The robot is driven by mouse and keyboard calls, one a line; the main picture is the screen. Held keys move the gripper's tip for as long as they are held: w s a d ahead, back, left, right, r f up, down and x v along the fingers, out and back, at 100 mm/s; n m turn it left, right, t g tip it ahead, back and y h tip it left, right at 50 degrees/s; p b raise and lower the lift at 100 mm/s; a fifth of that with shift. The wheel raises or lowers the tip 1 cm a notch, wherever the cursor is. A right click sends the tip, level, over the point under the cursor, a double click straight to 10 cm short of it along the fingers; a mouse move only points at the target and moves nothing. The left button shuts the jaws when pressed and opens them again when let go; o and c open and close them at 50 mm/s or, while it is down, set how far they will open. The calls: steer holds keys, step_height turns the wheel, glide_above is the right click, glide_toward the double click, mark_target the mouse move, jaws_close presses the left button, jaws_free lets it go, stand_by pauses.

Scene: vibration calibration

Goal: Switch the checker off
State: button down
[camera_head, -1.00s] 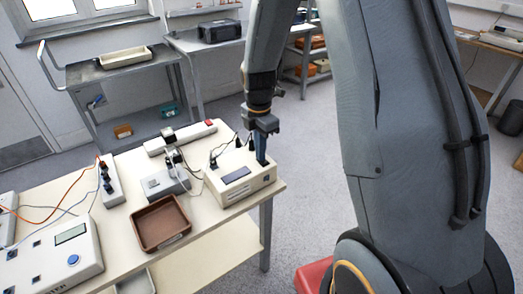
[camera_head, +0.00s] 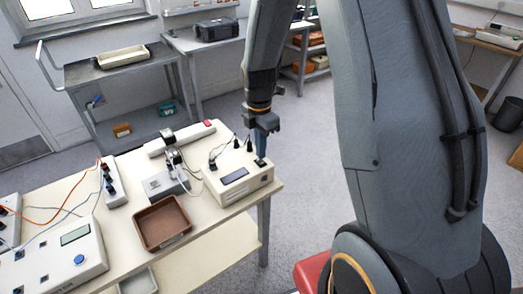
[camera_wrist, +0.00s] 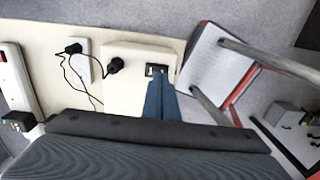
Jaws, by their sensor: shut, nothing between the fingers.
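A cream box (camera_head: 226,188) with a dark display (camera_head: 235,176) sits at the right end of the cream table; I take it to be the checker. A small black switch (camera_head: 262,162) is on its top near the right corner, and the switch also shows in the wrist view (camera_wrist: 156,69). My gripper (camera_head: 261,155) points down with its blue fingers shut and empty, tips right at the switch. In the wrist view the fingers (camera_wrist: 160,84) partly cover the switch's near edge. I cannot tell whether they touch it or which way it is set.
Black plugs with cables (camera_wrist: 114,65) stand on the box's top beside the switch. A brown tray (camera_head: 137,231), a small grey box (camera_head: 158,185) and a white power strip (camera_head: 174,143) lie to the left. Another device with a blue button (camera_head: 79,259) is at lower left.

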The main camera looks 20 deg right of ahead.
step_height(320, 180, up, 12)
steer(key=b, duration=0.2)
steer(key=shift+w+f, duration=0.15)
steer(key=shift+w, duration=0.25)
steer(key=s+a+f+m+t, duration=0.1)
steer(key=s+f+m, duration=0.2)
steer(key=s+m, duration=1.4)
steer(key=m, duration=0.4)
steer(key=shift+a, duration=0.2)
